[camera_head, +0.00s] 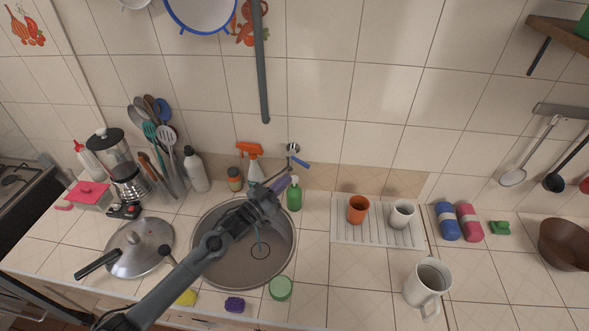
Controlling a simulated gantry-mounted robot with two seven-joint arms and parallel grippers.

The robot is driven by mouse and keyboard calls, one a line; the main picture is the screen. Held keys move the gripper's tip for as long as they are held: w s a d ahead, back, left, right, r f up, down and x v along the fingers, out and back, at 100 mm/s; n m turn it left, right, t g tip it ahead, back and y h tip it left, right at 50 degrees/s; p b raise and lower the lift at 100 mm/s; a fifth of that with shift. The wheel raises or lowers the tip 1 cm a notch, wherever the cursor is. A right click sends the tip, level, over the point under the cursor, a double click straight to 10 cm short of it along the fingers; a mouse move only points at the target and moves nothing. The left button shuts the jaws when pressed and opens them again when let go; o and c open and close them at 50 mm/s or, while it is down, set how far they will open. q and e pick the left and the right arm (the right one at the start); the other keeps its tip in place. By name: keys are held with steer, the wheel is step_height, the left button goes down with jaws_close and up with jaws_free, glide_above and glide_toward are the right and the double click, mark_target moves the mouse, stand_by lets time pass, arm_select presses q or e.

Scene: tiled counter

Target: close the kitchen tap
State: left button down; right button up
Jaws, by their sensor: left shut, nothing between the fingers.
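The kitchen tap (293,149) is mounted on the tiled wall behind the round metal sink (203,262). Its blue lever (300,163) points to the lower right. My left arm reaches across the sink from the lower left and hides part of the basin and the tap's spout. My left gripper (289,181) is shut and empty, just below and in front of the tap. I cannot tell whether it touches the tap. A thin pale-blue streak, perhaps water, shows in the basin above the drain (260,251). My right gripper is not in view.
A lidded pan (138,247) is left of the sink. A drying rack (378,238) with two cups stands to the right.

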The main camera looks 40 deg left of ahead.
mark_target(298, 162)
arm_select(q)
steer(key=p+x, duration=0.1)
steer(key=x, duration=0.4)
steer(key=shift+w, duration=0.1)
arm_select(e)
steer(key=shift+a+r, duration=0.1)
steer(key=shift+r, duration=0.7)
